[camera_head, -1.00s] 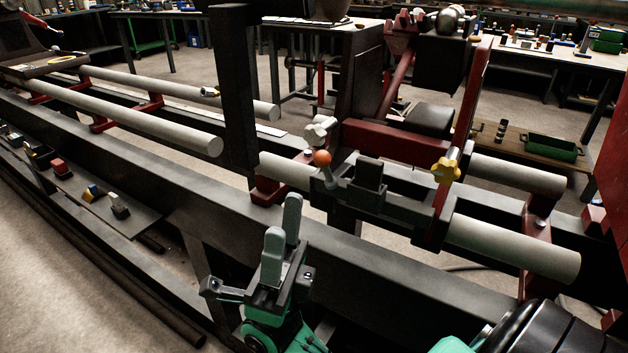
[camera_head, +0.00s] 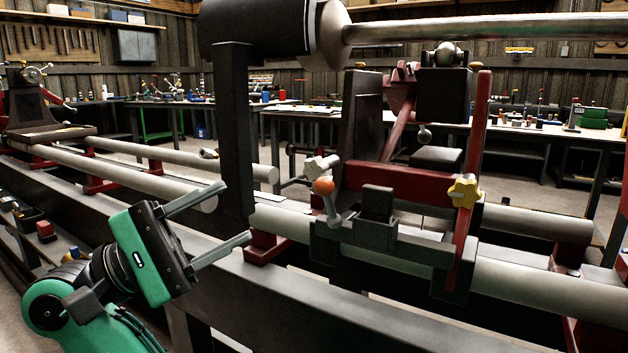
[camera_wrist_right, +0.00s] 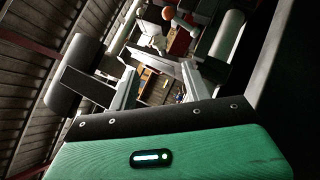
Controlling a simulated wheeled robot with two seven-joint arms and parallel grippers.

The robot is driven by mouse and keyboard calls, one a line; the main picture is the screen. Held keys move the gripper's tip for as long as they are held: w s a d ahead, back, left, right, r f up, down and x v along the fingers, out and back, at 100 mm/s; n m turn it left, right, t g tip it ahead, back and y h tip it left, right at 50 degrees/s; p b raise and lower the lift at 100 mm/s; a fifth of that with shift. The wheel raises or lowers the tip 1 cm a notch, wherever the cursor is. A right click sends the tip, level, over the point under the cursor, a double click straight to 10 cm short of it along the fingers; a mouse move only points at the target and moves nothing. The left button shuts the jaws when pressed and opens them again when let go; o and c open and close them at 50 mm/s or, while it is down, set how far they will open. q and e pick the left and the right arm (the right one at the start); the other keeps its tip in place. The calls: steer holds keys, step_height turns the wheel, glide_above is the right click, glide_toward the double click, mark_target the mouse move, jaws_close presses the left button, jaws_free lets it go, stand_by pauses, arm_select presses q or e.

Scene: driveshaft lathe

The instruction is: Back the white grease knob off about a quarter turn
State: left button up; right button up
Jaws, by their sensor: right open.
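The white knob (camera_head: 320,167) is a small lobed handwheel on the carriage, just above and left of an orange ball (camera_head: 323,187) on a grey lever. It also shows in the right wrist view (camera_wrist_right: 152,38), beyond the fingertips. My right gripper (camera_head: 236,212) is at the left, green and black, with its two grey fingers spread wide and pointing right towards the carriage. It is empty, and in the head view a clear gap lies between it and the knob. My left gripper is not in view.
A yellow star knob (camera_head: 463,192) sits on the red upright at the right of the carriage. A dark vertical post (camera_head: 234,140) stands behind my right fingertips. Grey rails (camera_head: 540,285) run along the bed, and a large shaft (camera_head: 490,30) crosses above.

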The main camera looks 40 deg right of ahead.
mark_target(307, 174)
steer(key=b+x, duration=0.3)
steer(key=x, duration=1)
steer(key=shift+d+r+b, duration=0.1)
steer(key=shift+b, duration=0.2)
steer(key=c, duration=1)
